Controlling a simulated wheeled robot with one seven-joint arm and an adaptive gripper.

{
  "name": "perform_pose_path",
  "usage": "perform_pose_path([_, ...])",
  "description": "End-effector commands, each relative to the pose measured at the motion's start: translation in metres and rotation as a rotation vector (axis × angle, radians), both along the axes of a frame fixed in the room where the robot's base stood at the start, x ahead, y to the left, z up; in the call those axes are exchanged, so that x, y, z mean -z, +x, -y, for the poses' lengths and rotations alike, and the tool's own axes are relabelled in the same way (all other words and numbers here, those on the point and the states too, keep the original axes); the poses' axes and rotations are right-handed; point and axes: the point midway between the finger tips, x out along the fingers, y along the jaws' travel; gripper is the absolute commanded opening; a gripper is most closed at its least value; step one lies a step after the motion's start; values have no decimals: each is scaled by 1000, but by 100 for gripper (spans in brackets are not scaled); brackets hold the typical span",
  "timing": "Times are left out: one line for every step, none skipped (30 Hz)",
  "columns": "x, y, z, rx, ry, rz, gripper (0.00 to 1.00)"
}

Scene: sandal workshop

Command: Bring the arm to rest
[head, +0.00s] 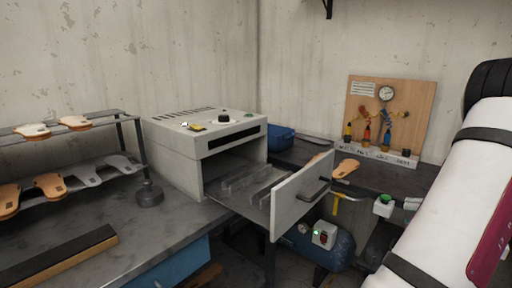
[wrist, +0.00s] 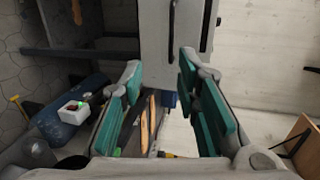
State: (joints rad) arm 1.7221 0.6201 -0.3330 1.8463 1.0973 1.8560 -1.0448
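My gripper (wrist: 160,105) shows in the wrist view. Its two green-padded fingers are wide apart, with nothing held between them. In the head view my white arm fills the right edge, and I cannot make out the fingers there. Beyond the fingers in the wrist view, a tan sole (wrist: 145,124) lies some way off, apart from them. The grey machine's drawer front (head: 300,194) stands pulled out in the head view; a pale panel with a dark handle (wrist: 172,18) shows past the fingers in the wrist view.
The grey machine (head: 196,155) sits on the corner bench. A rack (head: 127,115) with several soles stands left. A tan sole (head: 346,168) lies on the right bench near a gauge board (head: 365,85). A blue tank (head: 340,245) is below; it also shows in the wrist view (wrist: 88,90).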

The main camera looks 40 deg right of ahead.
Motion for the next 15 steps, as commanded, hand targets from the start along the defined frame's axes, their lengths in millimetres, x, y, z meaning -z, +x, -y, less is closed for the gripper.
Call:
perform_pose_path([-4,7,-3,-16,1,-11,29])
perform_pose_path([-5,10,-4,-25,4,-17,29])
perform_pose_path([-7,16,-7,-41,7,-26,29])
perform_pose_path([-9,21,-10,-54,9,-33,29])
perform_pose_path([-11,25,-12,-65,11,-40,29])
perform_pose_path([-13,33,-16,-85,15,-52,29])
perform_pose_path([-15,38,-19,-99,17,-61,29])
perform_pose_path([-18,44,-23,-116,18,-71,29])
perform_pose_path([-21,52,-28,-137,21,-86,29])
perform_pose_path([-24,59,-33,-156,23,-99,29])
perform_pose_path([-26,66,-38,-175,25,-112,29])
perform_pose_path([-30,75,-45,-202,27,-130,29])
perform_pose_path([-32,82,-50,-223,28,-145,29])
perform_pose_path([-35,89,-57,-246,27,-162,29])
perform_pose_path([-39,99,-66,-278,28,-184,29])
